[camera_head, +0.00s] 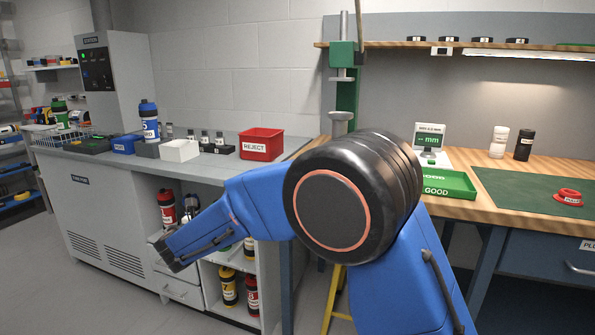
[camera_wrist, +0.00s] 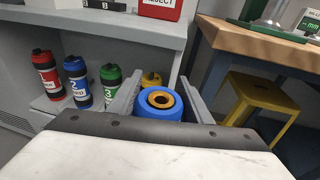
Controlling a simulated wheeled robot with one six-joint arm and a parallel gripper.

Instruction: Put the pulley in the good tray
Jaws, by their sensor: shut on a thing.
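In the wrist view my gripper (camera_wrist: 160,82) is shut on a blue round piece with an orange ring and a dark hole in its middle, which I take to be the pulley (camera_wrist: 143,109). It sits between the two grey fingers; its lower part is hidden by the gripper body. The good tray (camera_head: 447,193) is green, labelled GOOD, and stands at the left front of the wooden bench in the head view. Its inside is only partly visible.
The red REJECT box (camera_head: 261,144) stands on the grey counter (camera_head: 205,164). Bottles (camera_wrist: 77,82) stand on the shelf below. A yellow stool (camera_wrist: 255,97) is under the wooden bench (camera_head: 466,213). A red labelled piece (camera_head: 568,197) lies on the green mat (camera_head: 520,190).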

